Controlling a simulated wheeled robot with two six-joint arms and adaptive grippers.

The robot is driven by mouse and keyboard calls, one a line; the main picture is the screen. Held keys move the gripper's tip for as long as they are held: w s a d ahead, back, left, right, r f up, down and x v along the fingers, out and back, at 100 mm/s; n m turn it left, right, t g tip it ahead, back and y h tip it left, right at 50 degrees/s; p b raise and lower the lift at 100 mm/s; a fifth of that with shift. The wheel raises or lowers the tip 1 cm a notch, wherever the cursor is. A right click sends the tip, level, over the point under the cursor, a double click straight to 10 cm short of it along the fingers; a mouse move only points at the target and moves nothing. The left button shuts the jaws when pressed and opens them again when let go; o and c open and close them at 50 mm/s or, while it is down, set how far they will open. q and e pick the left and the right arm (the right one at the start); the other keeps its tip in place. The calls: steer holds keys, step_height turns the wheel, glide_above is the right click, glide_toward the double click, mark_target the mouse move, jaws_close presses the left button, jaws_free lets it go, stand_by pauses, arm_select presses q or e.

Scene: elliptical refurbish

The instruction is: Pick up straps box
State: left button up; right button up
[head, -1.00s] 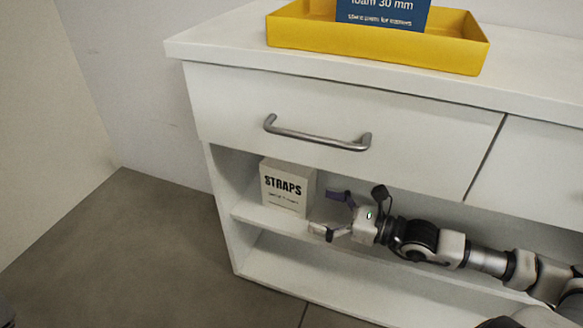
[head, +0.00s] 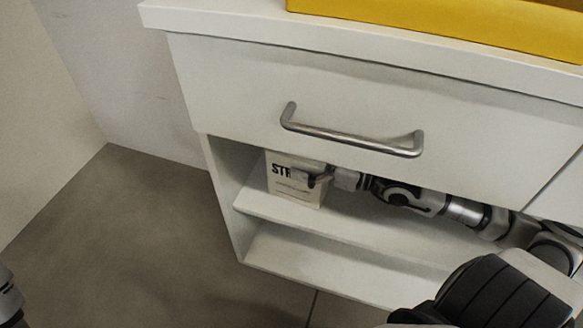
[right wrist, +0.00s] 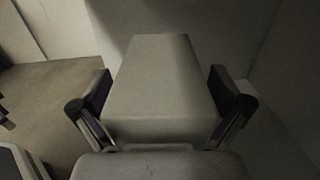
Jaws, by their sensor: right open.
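The straps box (head: 286,192) is a pale carton with black lettering. It stands upright on the upper open shelf under the drawer, near the shelf's left end. My right gripper (head: 308,178) reaches in from the right and covers part of the lettering. In the right wrist view the box (right wrist: 160,85) fills the space between the two fingers of the right gripper (right wrist: 160,100). One finger is on each side, with a narrow gap visible at the tips, and the jaws are open.
The closed drawer with its metal handle (head: 350,140) is directly above the shelf. A yellow tray (head: 430,30) sits on the white countertop (head: 220,22). The lower shelf (head: 300,258) is empty where visible. The cabinet's left side panel (head: 222,200) is close to the box.

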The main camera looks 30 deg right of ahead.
steer(key=shift+s, duration=0.1)
steer(key=c, duration=1.8)
